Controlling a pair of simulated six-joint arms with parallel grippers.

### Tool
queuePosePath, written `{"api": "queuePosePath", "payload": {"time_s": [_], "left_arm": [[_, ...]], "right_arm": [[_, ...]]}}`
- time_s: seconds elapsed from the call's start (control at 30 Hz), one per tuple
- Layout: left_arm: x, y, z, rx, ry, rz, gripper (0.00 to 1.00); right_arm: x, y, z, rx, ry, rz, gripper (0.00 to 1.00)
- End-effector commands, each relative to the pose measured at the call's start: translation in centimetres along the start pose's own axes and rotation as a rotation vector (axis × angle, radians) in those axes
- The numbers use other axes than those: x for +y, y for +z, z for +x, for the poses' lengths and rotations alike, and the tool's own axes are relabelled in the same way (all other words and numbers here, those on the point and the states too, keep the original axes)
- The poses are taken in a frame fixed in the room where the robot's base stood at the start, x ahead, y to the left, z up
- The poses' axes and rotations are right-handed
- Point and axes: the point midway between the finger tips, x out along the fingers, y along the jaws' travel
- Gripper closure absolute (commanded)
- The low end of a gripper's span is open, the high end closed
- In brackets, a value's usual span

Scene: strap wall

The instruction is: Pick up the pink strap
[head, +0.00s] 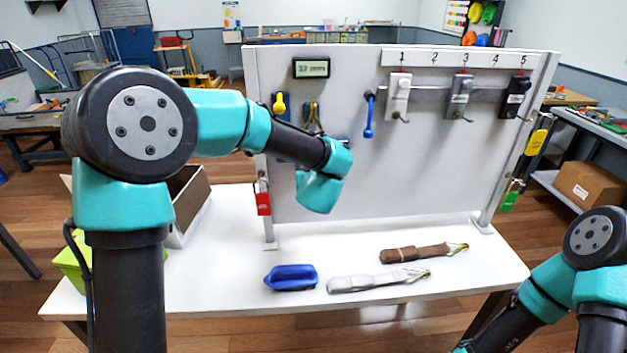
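I see no pink strap in the head view. A pale grey-white strap (362,282) lies bundled on the white table, with a metal hook at its right end. A brown strap (415,253) with a similar hook lies behind it. My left arm reaches in front of the wall panel, above the table and apart from both straps; its teal wrist shows but its gripper fingers do not. My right arm is at the lower right corner, and its gripper is out of the picture.
A blue handled block (290,277) lies left of the straps. The upright panel (440,170) holds white (397,95), grey (460,97) and black (516,97) hanging units under numbers. An open cardboard box (190,205) and a green bin (72,265) are at left. The table's front right is clear.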

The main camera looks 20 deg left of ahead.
Motion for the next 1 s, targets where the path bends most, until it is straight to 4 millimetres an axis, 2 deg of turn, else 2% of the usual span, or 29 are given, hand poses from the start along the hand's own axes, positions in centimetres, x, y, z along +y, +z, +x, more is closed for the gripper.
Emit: {"api": "queuePosePath", "payload": {"time_s": [0.47,0.83,1.0], "left_arm": [[-0.01,0.01,0.06,0.000,0.000,0.000,0.60],[-0.02,0.01,0.05,0.000,0.000,0.000,0.95],[-0.02,0.04,0.05,-0.001,0.000,0.000,0.95]], "right_arm": [[0.00,0.01,0.00,0.000,0.000,0.000,1.00],[0.00,0.00,0.00,0.000,0.000,0.000,1.00],[0.00,0.00,0.00,0.000,0.000,0.000,1.00]]}}
